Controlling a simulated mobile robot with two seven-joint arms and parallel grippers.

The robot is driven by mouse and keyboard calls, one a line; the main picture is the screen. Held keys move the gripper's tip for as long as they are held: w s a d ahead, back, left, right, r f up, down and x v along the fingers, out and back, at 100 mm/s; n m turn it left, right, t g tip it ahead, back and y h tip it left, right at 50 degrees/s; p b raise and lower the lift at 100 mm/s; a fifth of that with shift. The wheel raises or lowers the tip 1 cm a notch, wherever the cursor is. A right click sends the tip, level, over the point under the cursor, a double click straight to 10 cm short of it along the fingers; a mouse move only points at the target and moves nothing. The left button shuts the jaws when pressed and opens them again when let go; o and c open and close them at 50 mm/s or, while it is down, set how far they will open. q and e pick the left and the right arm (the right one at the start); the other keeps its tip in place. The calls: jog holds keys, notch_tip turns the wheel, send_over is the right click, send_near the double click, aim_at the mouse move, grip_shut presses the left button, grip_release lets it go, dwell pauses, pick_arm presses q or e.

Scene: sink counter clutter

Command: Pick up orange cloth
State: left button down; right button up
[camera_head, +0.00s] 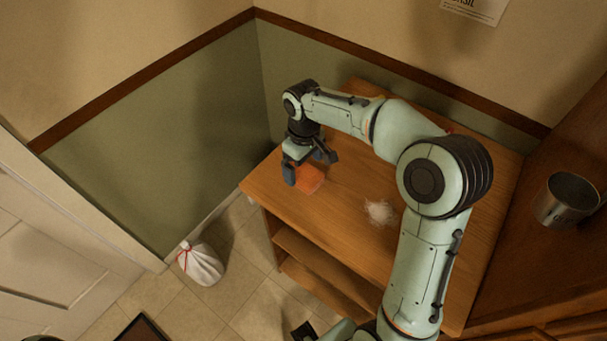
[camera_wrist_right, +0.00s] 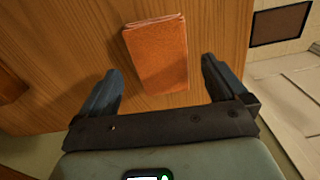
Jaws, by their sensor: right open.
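The orange cloth (camera_head: 310,180) lies folded into a small rectangle on the wooden table, near its left corner. It also shows in the right wrist view (camera_wrist_right: 158,52), flat and ahead of the fingers. My right gripper (camera_head: 307,168) is open above the cloth and hides part of it in the head view. In the right wrist view, the right gripper's fingers (camera_wrist_right: 161,66) stand on either side of the cloth's near end, with nothing held between them. A dark and pale part of mine shows at the bottom edge of the head view; its jaws cannot be made out.
The wooden table (camera_head: 340,240) has a whitish fuzzy patch (camera_head: 380,211) right of the cloth. A metal pot (camera_head: 566,199) stands on the counter at the right. A white bag with red ties (camera_head: 200,264) sits on the floor. Green-panelled walls border the table's back.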

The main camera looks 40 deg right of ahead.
aim_at(304, 172)
notch_tip(304, 172, down, 3)
jog(key=shift+r, duration=0.2)
jog(key=c, duration=1.1)
pick_arm(q)
jog(key=shift+f, duration=0.15)
